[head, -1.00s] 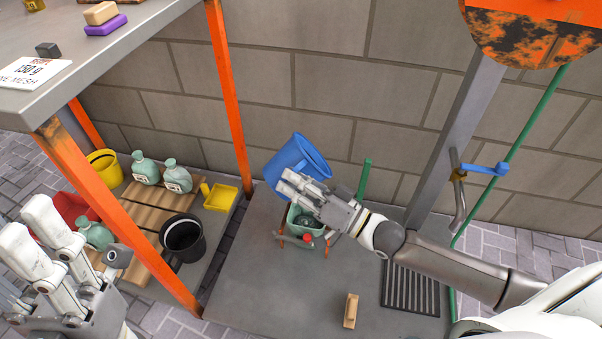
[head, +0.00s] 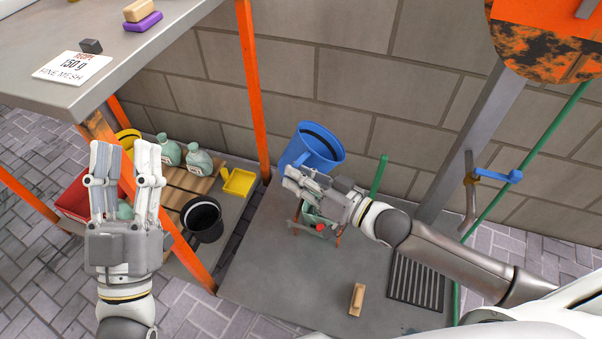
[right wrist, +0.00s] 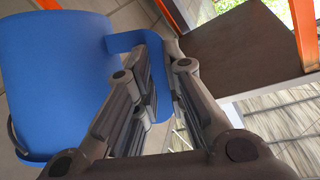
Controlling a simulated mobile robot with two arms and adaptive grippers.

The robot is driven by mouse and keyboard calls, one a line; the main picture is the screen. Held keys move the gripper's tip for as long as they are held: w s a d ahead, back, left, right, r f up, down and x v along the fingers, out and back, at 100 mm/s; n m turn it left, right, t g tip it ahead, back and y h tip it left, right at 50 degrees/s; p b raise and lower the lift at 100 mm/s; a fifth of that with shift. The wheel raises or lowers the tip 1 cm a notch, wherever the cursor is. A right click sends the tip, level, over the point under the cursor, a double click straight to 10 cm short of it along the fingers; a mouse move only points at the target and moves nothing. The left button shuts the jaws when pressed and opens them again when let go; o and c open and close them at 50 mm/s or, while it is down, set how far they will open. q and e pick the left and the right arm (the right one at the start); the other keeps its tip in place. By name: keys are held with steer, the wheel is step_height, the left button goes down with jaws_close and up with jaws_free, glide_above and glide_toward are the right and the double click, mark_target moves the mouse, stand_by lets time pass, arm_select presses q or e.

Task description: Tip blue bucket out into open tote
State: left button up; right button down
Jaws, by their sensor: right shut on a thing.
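The blue bucket (head: 307,158) is held up near the wall in the head view, its rim facing up and to the right. My right gripper (head: 292,178) is shut on its handle; the right wrist view shows the blue handle (right wrist: 128,41) at the fingers and the bucket wall (right wrist: 55,85) to the left. The bucket's contents are hidden. A pale green container (head: 309,226) stands below the right gripper, partly covered by it; I cannot tell whether it is the open tote. My left gripper (head: 126,168) is open and empty, raised in front of the left shelf.
A black bucket (head: 202,216), green jugs (head: 198,161), a yellow tray (head: 238,181) and a red box (head: 77,197) stand at left. Orange posts (head: 252,95) frame the shelf. A wooden block (head: 357,299) and a drain grate (head: 416,282) lie on the grey platform, with clear surface between.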

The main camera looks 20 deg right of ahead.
arm_select(q)
step_height(320, 180, down, 16)
steer(key=w+a+g+y+p, duration=0.1)
steer(key=a+g+y+p, duration=0.2)
steer(key=g, duration=0.8)
steer(key=s+a+f+n+g+y+p, duration=0.1)
steer(key=s+a+f+g+y+p, duration=0.2)
steer(key=s+f+g+p, duration=0.4)
steer(key=shift+s+a+f+g+p, duration=0.3)
steer(key=shift+s+a+f+g, duration=0.75)
steer(key=shift+s+f, duration=2)
arm_select(e)
steer(key=shift+a+f+n+g+h, duration=0.1)
steer(key=shift+a+n+g+h, duration=0.45)
steer(key=shift+a+n+h, duration=0.55)
steer(key=shift+a+n+g+h, duration=0.55)
steer(key=shift+a+n+h, duration=0.25)
steer(key=shift+a+n, duration=0.45)
arm_select(q)
steer(key=shift+s+d+r+g, duration=0.35)
steer(key=shift+s+d, duration=0.05)
arm_select(e)
steer(key=shift+a, duration=0.1)
